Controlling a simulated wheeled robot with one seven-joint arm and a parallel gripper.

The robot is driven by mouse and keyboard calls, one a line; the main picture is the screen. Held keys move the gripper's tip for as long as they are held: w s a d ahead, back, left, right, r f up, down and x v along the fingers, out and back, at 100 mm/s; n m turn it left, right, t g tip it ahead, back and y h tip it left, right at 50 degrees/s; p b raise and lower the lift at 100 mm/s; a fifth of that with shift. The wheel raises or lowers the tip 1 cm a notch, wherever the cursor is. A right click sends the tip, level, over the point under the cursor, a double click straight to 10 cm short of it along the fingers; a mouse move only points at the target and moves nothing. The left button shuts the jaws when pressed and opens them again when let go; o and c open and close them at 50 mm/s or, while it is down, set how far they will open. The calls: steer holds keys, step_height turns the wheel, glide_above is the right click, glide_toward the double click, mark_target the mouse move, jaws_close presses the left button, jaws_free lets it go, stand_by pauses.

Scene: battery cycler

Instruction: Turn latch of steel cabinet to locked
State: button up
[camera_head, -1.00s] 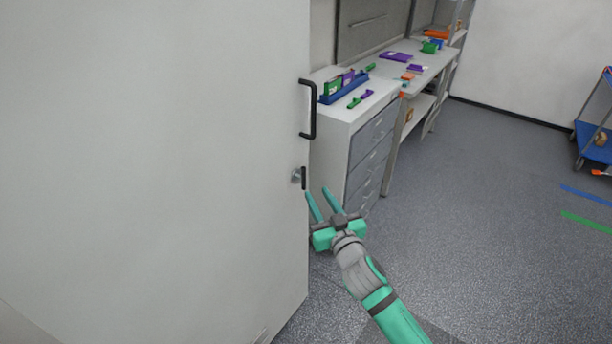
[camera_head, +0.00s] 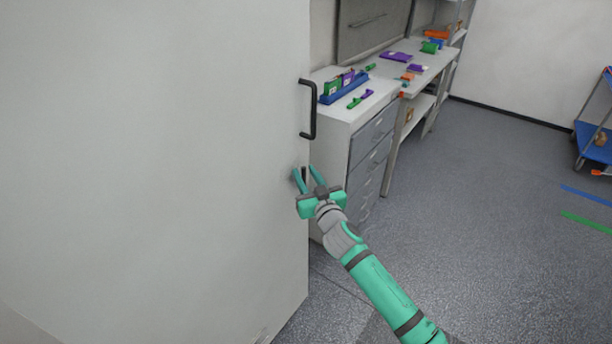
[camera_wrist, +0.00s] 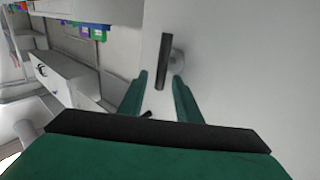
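The steel cabinet (camera_head: 150,150) is a large pale door filling the left of the head view. It has a black bar handle (camera_head: 313,108) near its right edge. Below that is the latch (camera_head: 304,173), a short black lever on a round metal base; it looks upright in the head view and is partly hidden by my gripper. In the wrist view the latch lever (camera_wrist: 164,60) lies just ahead of the fingertips. My gripper (camera_head: 307,174) is open, its green fingers on either side of the latch's lower end in the head view. In the wrist view the open gripper (camera_wrist: 160,78) holds nothing.
A white drawer unit (camera_head: 345,115) stands right behind the cabinet edge, with a blue bin (camera_head: 344,90) on top. A workbench (camera_head: 425,62) runs beyond it.

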jaws_close()
